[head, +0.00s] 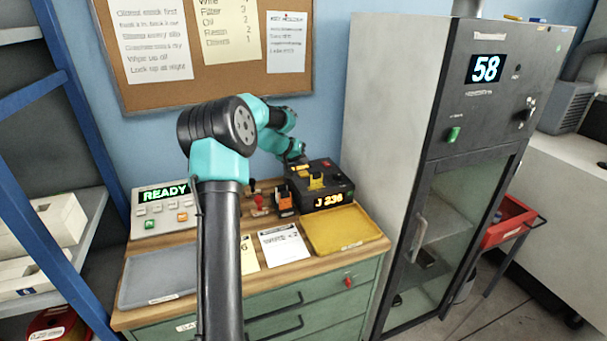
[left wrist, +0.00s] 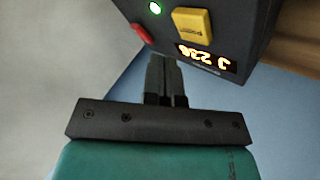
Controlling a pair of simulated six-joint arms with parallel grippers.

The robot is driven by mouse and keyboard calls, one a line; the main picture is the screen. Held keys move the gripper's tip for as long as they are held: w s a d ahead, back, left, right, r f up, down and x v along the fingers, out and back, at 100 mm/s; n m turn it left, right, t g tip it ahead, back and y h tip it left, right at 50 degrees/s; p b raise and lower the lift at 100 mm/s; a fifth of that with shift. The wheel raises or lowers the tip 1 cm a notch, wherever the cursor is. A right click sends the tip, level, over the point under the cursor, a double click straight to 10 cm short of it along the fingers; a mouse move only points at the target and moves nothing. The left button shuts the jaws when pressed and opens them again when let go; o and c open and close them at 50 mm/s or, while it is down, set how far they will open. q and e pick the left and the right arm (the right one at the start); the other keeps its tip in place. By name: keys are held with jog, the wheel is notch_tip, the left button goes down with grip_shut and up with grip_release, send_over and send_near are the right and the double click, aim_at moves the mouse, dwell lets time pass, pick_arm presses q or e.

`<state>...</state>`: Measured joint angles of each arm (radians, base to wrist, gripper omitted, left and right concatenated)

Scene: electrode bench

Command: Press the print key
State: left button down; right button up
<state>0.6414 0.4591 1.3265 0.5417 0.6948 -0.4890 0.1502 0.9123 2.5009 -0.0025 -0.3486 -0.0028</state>
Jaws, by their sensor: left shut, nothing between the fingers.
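A dark box (head: 333,176) with a lit "J 236" display stands at the back right of the bench top. On its top is a yellow key-like block (head: 316,181), which also shows in the left wrist view (left wrist: 192,25) with a label too small to read. I cannot tell for sure which key is the print key. My left gripper (left wrist: 161,62) is shut and empty, its fingers pointing at the box's edge. In the head view it is behind the box's left rear corner, with its fingers mostly hidden. My right gripper is not in view.
A pale panel (head: 165,210) with a "READY" display and several keys stands at the left. A grey tray (head: 145,280), a yellow tray (head: 343,232) and a white card (head: 283,244) lie in front. A tall cabinet (head: 440,150) showing "58" bounds the right.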

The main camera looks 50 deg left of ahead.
aim_at(302, 172)
pick_arm(q)
jog(key=shift+f, duration=0.6)
jog(key=shift+f, duration=0.1)
dwell(1.6)
jog(key=shift+f, duration=0.3)
jog(key=shift+f, duration=0.45)
dwell(1.0)
jog(key=shift+r, duration=0.85)
jog(key=shift+r, duration=0.1)
jog(key=shift+r, duration=2.45)
